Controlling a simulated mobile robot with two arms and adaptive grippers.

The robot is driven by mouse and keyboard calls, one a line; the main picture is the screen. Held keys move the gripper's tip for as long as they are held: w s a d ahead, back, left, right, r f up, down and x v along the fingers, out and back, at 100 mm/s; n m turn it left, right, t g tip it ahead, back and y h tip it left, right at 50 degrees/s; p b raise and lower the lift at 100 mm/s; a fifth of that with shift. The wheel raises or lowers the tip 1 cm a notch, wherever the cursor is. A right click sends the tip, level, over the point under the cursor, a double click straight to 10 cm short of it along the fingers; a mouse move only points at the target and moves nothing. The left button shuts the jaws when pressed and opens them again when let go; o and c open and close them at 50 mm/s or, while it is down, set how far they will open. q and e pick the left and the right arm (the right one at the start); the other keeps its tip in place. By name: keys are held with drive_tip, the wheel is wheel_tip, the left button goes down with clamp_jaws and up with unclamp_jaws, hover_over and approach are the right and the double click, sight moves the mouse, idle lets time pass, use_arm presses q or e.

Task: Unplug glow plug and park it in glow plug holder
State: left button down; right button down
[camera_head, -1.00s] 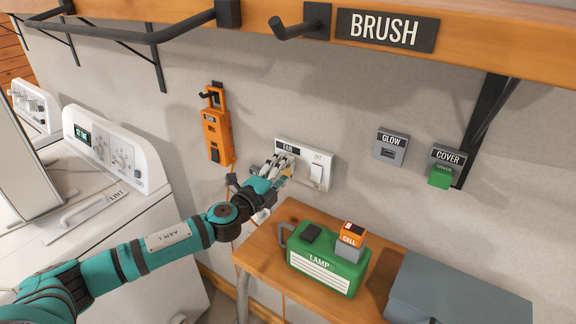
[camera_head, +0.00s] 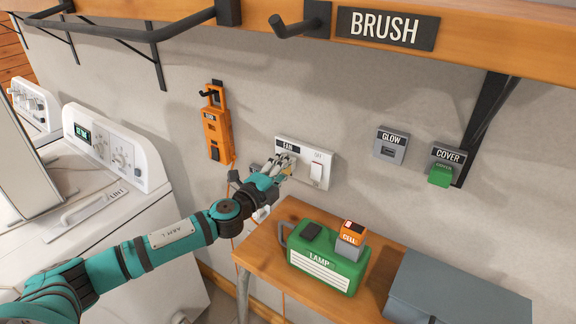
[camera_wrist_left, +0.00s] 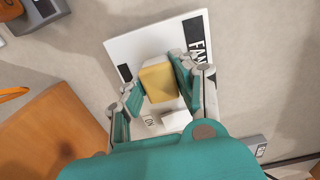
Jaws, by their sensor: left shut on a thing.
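A plug with a yellow face (camera_wrist_left: 158,82), which I take for the glow plug, is between the fingers of my left gripper (camera_wrist_left: 155,84) in the wrist view. My left gripper (camera_head: 286,165) is shut on it in front of the white wall plate labelled FAN (camera_head: 327,155). The fingers hide most of the plug in the head view, and I cannot tell whether it is seated or clear of the plate. The grey glow plug holder (camera_head: 390,150), labelled GLOW, is on the wall to the right and its slot looks empty. My right gripper is not in view.
A grey holder labelled COVER (camera_head: 448,154) holds a green plug (camera_head: 440,176). An orange tool (camera_head: 216,135) hangs left of the plate. Below, a wooden bench (camera_head: 262,255) bears a green LAMP case (camera_head: 325,262) and an orange-topped CELL block (camera_head: 351,240).

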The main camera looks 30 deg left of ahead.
use_arm(q)
drive_tip(key=shift+s, duration=0.2)
drive_tip(key=shift+s+a, duration=0.1)
drive_tip(key=shift+s, duration=0.15)
drive_tip(key=shift+s, duration=0.35)
drive_tip(key=shift+s+a, duration=0.2)
drive_tip(key=shift+s, duration=0.95)
